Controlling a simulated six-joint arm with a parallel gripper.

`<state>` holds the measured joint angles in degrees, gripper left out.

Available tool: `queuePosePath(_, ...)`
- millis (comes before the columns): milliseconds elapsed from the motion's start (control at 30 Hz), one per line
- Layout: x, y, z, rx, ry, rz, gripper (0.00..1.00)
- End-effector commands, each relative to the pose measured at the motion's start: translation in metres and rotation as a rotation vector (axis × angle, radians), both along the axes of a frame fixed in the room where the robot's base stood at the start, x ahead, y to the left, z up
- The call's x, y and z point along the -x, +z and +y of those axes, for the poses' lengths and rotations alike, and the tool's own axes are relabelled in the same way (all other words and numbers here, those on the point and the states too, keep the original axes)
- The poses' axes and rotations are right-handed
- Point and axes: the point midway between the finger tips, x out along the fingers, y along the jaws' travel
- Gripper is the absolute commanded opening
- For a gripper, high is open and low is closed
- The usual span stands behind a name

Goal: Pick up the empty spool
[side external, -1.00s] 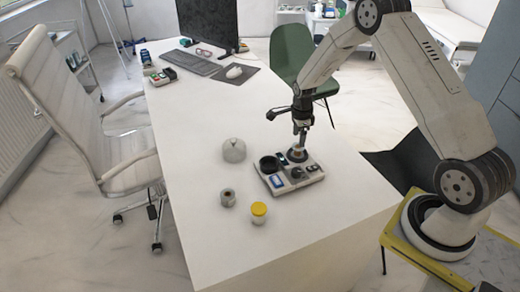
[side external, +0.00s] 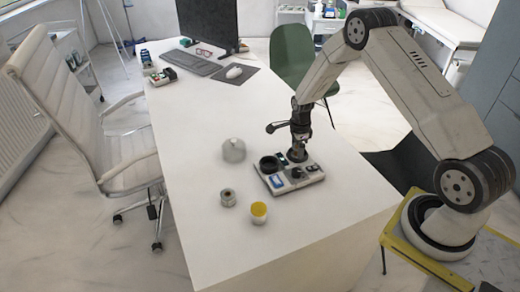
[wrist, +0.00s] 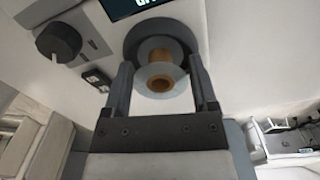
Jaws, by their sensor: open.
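The empty spool (wrist: 161,75), with a brown core and pale grey flanges, stands in a dark round holder (wrist: 158,31) in the wrist view. My gripper (wrist: 160,62) is open, with one finger on each side of the spool. I cannot tell whether either finger touches it. In the side external view my gripper (side external: 298,151) points down at the back right of a light tray-like unit (side external: 292,184). There my gripper and the small scale hide most of the spool.
A grey dome (side external: 234,150), a small grey jar (side external: 228,198) and a white-and-yellow cup (side external: 259,212) stand nearby. The white desk's front (side external: 240,252) is clear.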

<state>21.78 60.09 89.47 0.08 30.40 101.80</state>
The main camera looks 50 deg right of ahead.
Motion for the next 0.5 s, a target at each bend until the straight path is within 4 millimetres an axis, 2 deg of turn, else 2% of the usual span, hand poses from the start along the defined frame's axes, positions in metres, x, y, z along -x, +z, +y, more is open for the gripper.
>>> queuePosePath(267,0.0,0.0002,0.0,0.0,0.0,0.0,0.75)
queuePosePath(400,0.0001,0.0003,0.0001,0.0,0.0,0.0,0.3)
queuePosePath(467,0.0001,0.0003,-0.0001,0.0,0.0,0.0,0.12)
queuePosePath(500,0.0001,0.0003,-0.0001,0.0,0.0,0.0,0.11)
